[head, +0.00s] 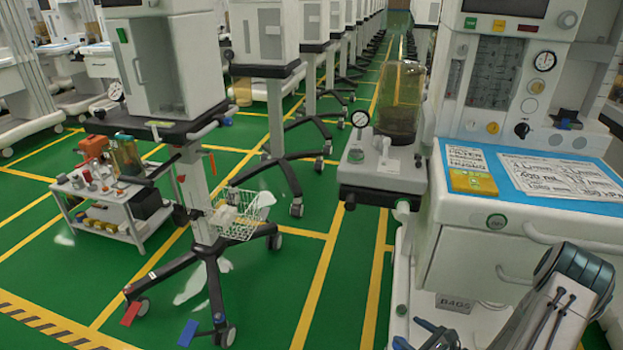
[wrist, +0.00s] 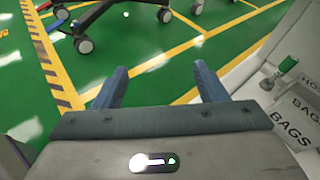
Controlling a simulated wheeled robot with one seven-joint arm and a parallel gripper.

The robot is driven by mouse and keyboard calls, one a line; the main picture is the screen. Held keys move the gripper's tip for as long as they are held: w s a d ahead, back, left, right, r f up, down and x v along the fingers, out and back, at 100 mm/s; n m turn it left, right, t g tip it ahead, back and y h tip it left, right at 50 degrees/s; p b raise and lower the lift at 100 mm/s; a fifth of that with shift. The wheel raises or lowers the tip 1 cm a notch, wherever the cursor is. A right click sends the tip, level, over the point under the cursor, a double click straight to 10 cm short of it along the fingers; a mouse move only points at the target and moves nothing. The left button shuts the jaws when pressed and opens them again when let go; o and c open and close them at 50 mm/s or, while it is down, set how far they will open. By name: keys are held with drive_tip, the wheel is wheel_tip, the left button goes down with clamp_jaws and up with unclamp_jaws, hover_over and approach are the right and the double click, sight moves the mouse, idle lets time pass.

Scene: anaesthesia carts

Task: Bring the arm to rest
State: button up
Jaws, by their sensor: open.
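My gripper (wrist: 160,88) is open and empty in the wrist view, its two blue-grey fingers apart over green floor with yellow lines. In the head view my arm is at the lower right, and my gripper (head: 428,338) shows partly at the bottom edge. It is low, in front of the anaesthesia cart (head: 470,222) on the right. Most of the arm is cut off by the frame's edge.
The cart's blue top (head: 590,185) holds printed sheets and a yellow card. A bin labelled BAGS (head: 456,303) also shows in the wrist view (wrist: 290,122). A wheeled stand (head: 207,265) with a wire basket (head: 240,222) stands left. Green floor between them is clear.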

drive_tip(key=s+a+r+n+g+y+p, duration=0.15)
drive_tip(key=a+r+n+g+p, duration=0.3)
drive_tip(key=r, duration=0.65)
drive_tip(key=s+a+r+n+g+p, duration=0.25)
drive_tip(key=a+r+n, duration=0.3)
drive_tip(key=r, duration=0.55)
drive_tip(key=s+a+r+n+g+y+p, duration=0.15)
drive_tip(key=a+r+n+g+p, duration=0.35)
drive_tip(key=r, duration=0.6)
drive_tip(key=s+r+n+t+h+p, duration=0.1)
drive_tip(key=s+r+n+h+p, duration=0.4)
drive_tip(key=r, duration=0.7)
drive_tip(key=s+d+r+n+t+h+p, duration=0.1)
drive_tip(key=s+r+n+h+p, duration=0.4)
drive_tip(key=r, duration=0.8)
drive_tip(key=shift+s+d+n+t+h, duration=0.25)
drive_tip(key=shift+s+n+t+h, duration=0.2)
drive_tip(key=shift+s+n, duration=0.5)
drive_tip(key=shift+w+r, duration=0.1)
drive_tip(key=shift+w, duration=0.05)
